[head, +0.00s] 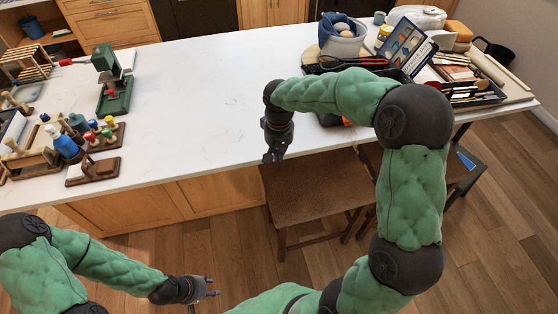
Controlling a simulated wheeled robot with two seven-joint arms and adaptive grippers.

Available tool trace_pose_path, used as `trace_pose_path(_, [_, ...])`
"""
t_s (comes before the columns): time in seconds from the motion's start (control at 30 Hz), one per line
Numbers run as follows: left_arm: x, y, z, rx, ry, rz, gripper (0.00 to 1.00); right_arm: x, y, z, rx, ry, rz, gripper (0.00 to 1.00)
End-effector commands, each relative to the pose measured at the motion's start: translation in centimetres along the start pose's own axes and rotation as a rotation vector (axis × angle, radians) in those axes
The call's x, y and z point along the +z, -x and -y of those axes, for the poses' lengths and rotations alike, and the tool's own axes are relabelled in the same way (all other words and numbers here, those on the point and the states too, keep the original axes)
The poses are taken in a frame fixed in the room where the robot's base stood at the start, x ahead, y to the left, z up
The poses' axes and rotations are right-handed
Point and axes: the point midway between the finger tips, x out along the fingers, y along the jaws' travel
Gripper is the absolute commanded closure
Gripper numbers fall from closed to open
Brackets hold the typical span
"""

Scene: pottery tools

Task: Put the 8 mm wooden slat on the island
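The island (220,75) is a long white-topped counter with a wooden base. Long pale wooden strips (508,75) lie at its right end beside a dark tool tray. I cannot tell which one, if any, is the 8 mm wooden slat. My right gripper (272,157) points down at the island's front edge, left of the strips and well apart from them. Its fingers are too small to tell open or shut. My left gripper (214,287) is low in front of the island, over the floor, with its fingers apart and nothing visible between them.
A wooden stool (310,190) stands at the island's front, below my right gripper. A green press (113,85) and racks of small tools (98,133) occupy the left end. A grey bowl (342,42) stands at the right. The island's middle is clear.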

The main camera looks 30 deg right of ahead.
Motion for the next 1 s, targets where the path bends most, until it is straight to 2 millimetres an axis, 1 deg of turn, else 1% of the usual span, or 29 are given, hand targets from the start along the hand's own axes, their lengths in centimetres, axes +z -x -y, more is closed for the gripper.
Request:
trace_pose_path(0.03, [0.0,0.3,-0.1,0.000,0.000,0.000,0.60,0.0,0.8,0.0,0.000,0.000,0.000,1.00])
trace_pose_path(0.1, [0.0,0.5,-0.2,0.000,0.000,0.000,0.60,0.0,1.6,0.0,0.000,0.000,0.001,1.00])
trace_pose_path(0.23, [0.0,0.6,-0.2,0.000,0.000,0.000,0.60,0.1,2.4,0.0,0.001,0.000,0.003,1.00])
trace_pose_path(0.57, [0.0,0.6,-0.2,0.000,0.000,0.000,0.60,0.1,2.6,0.0,0.001,0.001,0.003,1.00])
trace_pose_path(0.67, [0.0,0.6,-0.2,0.000,0.000,0.000,0.60,0.1,2.1,0.2,-0.003,0.005,0.007,1.00])
trace_pose_path(0.77, [0.0,0.6,-0.2,0.000,0.000,0.000,0.60,0.4,0.0,1.2,-0.028,0.025,0.017,1.00])
trace_pose_path(0.83, [0.0,0.6,-0.2,0.000,0.000,0.000,0.60,0.9,-2.7,2.5,-0.061,0.047,0.030,1.00])
trace_pose_path(0.87, [0.0,0.6,-0.2,0.000,0.000,0.000,0.60,1.3,-4.1,3.1,-0.080,0.057,0.036,1.00])
trace_pose_path(0.9, [0.0,0.6,-0.2,0.000,0.000,0.000,0.60,1.9,-6.1,4.0,-0.106,0.069,0.043,1.00])
trace_pose_path(0.97, [0.0,0.6,-0.2,0.000,0.000,0.000,0.60,3.0,-9.3,5.5,-0.151,0.086,0.053,1.00])
trace_pose_path(1.0, [0.0,0.6,-0.2,0.000,0.000,0.000,0.60,4.0,-11.3,6.5,-0.180,0.094,0.059,1.00])
